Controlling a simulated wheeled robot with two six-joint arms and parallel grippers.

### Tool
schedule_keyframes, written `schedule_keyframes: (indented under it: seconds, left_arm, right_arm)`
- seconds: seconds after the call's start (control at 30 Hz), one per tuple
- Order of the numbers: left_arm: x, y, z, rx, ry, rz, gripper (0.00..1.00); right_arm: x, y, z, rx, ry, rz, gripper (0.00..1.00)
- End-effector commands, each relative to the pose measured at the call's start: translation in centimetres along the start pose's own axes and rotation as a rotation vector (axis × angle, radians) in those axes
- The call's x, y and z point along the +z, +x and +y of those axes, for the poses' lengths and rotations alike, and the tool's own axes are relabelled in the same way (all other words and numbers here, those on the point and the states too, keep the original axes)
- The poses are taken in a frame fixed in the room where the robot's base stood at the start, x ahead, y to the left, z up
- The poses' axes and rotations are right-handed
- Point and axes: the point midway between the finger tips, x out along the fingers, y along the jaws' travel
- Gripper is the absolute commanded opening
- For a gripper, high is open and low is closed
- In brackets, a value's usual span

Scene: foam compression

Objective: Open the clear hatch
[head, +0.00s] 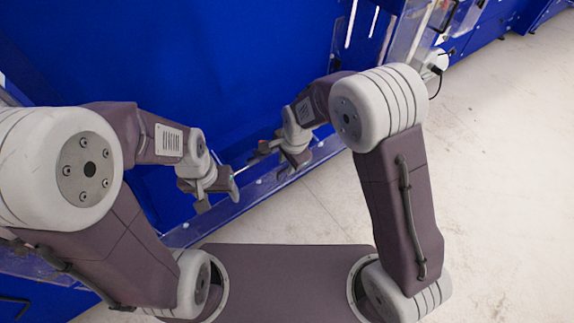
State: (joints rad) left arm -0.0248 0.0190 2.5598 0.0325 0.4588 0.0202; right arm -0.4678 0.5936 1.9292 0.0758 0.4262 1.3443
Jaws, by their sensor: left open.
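Clear, see-through panelling (408,32) shows at the upper right on the blue machine; I cannot tell whether this is the hatch or whether it is open. My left gripper (219,194) is open and empty, low in front of the blue machine, near its lower edge. My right gripper (274,158) is to the right of it, close to the same edge. Its fingers are small and partly overlapped, so its opening is unclear. Both grippers are well apart from the clear panelling. My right arm stands between the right gripper and that panelling.
The large blue machine (170,50) fills the upper left and middle. Its lower blue rail (245,200) runs diagonally below my grippers. A white fitting with a dark cable (436,62) is at the upper right. The pale floor (500,180) at the right is clear.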

Motion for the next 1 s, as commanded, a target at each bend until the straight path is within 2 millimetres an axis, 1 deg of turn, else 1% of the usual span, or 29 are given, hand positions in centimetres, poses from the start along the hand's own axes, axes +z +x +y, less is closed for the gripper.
schedule_keyframes:
  seconds: [0.03,0.13,0.4,0.47,0.5,0.53,1.0]
  left_arm:
    - [0.01,0.07,0.0,0.0,0.0,0.0,0.65]
    - [0.02,0.1,0.0,0.0,0.0,0.0,0.65]
    - [0.02,0.1,0.0,0.0,0.0,0.0,0.65]
    - [0.02,0.1,0.0,0.0,0.0,0.0,0.65]
    - [0.02,0.1,0.0,0.0,0.0,0.0,0.65]
    - [0.02,0.1,0.0,0.0,0.0,0.0,0.65]
    - [0.02,0.11,0.0,0.0,0.0,0.0,0.65]
  right_arm:
    - [0.02,0.74,0.04,0.002,0.0,-0.001,0.31]
    - [0.01,1.51,0.0,0.0,0.0,0.0,0.31]
    - [0.0,1.7,-0.03,-0.001,0.0,0.0,0.31]
    - [0.0,1.7,-0.03,-0.001,0.0,0.0,0.14]
    - [0.0,1.7,-0.02,-0.001,0.0,0.0,0.03]
    - [0.0,1.69,-0.02,0.0,0.0,0.0,0.0]
    - [-0.01,1.68,-0.03,-0.001,0.0,0.0,0.0]
